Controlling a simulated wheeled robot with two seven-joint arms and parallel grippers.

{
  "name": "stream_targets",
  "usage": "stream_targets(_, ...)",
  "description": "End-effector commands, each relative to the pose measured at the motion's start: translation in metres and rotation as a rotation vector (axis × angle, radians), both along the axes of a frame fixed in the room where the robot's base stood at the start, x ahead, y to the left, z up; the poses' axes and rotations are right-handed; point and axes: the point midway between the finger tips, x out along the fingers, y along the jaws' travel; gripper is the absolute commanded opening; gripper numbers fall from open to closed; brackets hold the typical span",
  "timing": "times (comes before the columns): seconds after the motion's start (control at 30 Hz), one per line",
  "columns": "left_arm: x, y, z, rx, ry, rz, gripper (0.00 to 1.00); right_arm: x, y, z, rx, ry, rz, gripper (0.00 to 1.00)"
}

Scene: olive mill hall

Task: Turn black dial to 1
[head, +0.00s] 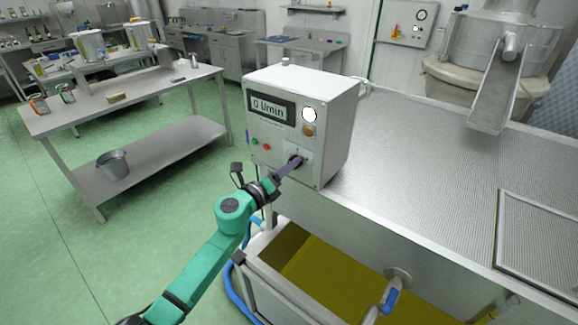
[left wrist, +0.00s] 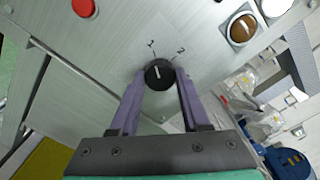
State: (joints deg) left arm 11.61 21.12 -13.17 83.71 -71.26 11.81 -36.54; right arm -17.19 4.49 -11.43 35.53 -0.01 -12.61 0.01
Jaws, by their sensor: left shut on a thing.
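The black dial (left wrist: 160,75) sits on the front of a metal control box (head: 334,131). The left wrist view shows the numbers 1 and 2 printed above it, 2 to the right of 1. A short white line on the dial stands nearly upright in that view, on the side of 1 rather than 2. My left gripper (head: 297,161) is shut on the dial, with one purple finger on each side in the left wrist view (left wrist: 159,82). In the head view the fingers hide the dial. The display (head: 271,109) reads 0 U/min. My right gripper is not in view.
A red button (left wrist: 85,7) and a brown button (left wrist: 242,28) are on the same panel. The box stands on a ribbed metal worktop (head: 420,165). A basin with yellow-green contents (head: 335,285) lies below. A side table (head: 130,104) stands at left.

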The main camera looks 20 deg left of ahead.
Motion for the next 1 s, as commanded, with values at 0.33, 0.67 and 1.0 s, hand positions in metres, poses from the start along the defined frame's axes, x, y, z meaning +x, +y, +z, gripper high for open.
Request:
stream_targets(0.33, 0.000, 0.000, 0.000, -0.010, 0.003, 0.001, 0.00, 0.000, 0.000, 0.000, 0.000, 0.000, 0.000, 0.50)
stream_targets(0.67, 0.000, 0.000, 0.000, -0.008, 0.002, 0.001, 0.77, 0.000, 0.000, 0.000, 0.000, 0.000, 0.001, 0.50)
stream_targets(1.0, -0.025, 0.010, -0.003, -0.003, 0.004, 0.001, 0.77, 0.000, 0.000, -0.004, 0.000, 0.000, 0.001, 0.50)
